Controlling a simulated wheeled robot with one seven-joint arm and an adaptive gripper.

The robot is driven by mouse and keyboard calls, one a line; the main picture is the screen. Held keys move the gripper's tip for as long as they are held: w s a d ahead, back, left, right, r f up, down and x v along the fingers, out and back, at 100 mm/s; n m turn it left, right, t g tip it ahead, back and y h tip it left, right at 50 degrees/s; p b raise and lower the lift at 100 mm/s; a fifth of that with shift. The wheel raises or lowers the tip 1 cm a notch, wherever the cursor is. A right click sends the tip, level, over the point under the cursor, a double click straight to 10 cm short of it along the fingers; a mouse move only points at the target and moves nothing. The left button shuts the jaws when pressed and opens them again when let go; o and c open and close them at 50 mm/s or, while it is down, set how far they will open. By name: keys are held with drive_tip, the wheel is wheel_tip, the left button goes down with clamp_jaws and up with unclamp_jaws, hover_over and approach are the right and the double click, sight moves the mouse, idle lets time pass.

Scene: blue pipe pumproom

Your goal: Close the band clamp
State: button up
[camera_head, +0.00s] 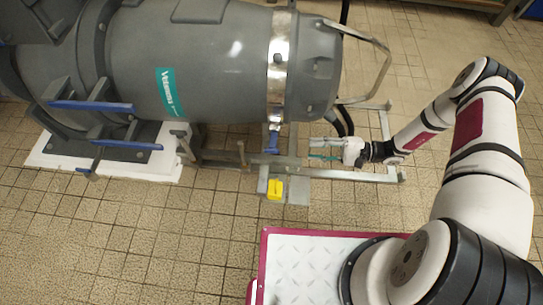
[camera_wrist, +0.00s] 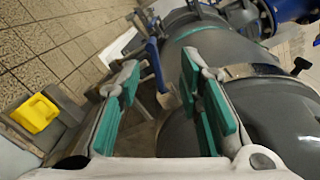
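The band clamp (camera_head: 279,62) is a shiny metal strap around the large grey cylinder. A blue lever (camera_head: 272,141) hangs at its lower end, near the metal frame. In the wrist view the band (camera_wrist: 252,71) runs over the grey body at right. The blue lever (camera_wrist: 157,65) appears between my fingers, farther off. My gripper (camera_head: 314,148) is to the right of the lever and apart from it. Its green-padded fingers (camera_wrist: 160,76) are spread wide with nothing held between them. The lever's lower joint is hard to make out.
A yellow block (camera_head: 274,189) sits on a metal plate below the lever. A metal frame (camera_head: 350,175) runs under and around my gripper. A curved metal handle (camera_head: 375,50) projects from the cylinder's right end. Other blue handles (camera_head: 92,105) are at left. Tiled floor lies in front.

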sight(272, 150)
drive_tip(key=shift+t, duration=0.3)
drive_tip(key=a+b, duration=0.1)
drive_tip(key=a, duration=0.3)
drive_tip(key=a+f+b, duration=0.1)
drive_tip(key=a, duration=0.4)
drive_tip(key=a+f+b, duration=0.1)
drive_tip(key=a, duration=0.4)
drive_tip(key=shift+s+a+f, duration=0.1)
clamp_jaws()
